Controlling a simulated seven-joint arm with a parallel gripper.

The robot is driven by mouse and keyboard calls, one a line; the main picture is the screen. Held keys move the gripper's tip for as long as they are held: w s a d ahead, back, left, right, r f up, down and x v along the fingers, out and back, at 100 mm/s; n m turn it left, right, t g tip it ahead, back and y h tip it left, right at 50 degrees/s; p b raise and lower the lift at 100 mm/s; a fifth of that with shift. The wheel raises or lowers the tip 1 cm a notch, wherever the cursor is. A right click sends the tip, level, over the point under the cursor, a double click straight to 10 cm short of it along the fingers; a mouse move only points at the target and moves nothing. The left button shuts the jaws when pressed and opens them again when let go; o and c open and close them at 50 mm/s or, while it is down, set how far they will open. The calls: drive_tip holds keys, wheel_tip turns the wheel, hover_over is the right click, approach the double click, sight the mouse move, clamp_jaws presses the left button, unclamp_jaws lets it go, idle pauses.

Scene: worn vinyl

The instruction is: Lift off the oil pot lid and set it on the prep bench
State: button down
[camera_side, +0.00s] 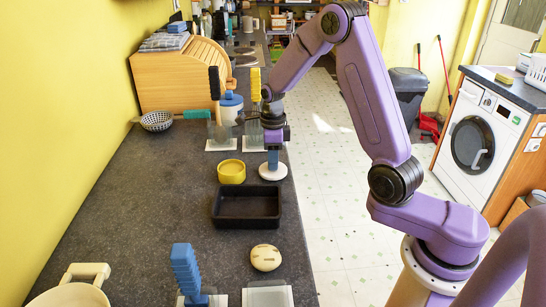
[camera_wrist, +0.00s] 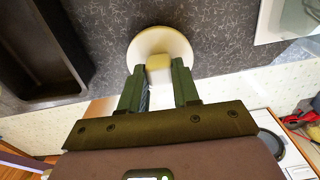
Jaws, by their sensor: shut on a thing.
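A round white lid (camera_side: 273,172) is low over or on the dark bench top, close to its right edge; I cannot tell if it touches. My gripper (camera_side: 273,158) points down onto it from above. In the wrist view, the fingers (camera_wrist: 159,88) are shut on the cream knob (camera_wrist: 159,63) at the middle of the white disc (camera_wrist: 143,44). A small yellow pot (camera_side: 231,171) stands just left of the lid in the side view. It looks open at the top, and I cannot be sure it is the oil pot. The prep bench (camera_side: 140,205) is a long dark speckled counter.
A black tray (camera_side: 247,222) is in front of the lid, with a pale bun (camera_side: 265,258) nearer. Behind stand brushes in holders and a blue-lidded white canister (camera_side: 230,107). A cream pan (camera_side: 70,294) is front left. The bench's left middle is clear.

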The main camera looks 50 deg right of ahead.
drive_tip(key=shift+f, duration=0.4)
idle(0.4)
drive_tip(key=c, duration=0.7)
unclamp_jaws()
drive_tip(key=shift+c, duration=0.2)
drive_tip(key=shift+r, duration=4)
wheel_tip(320, 180, up, 18)
drive_tip(key=shift+f, duration=0.25)
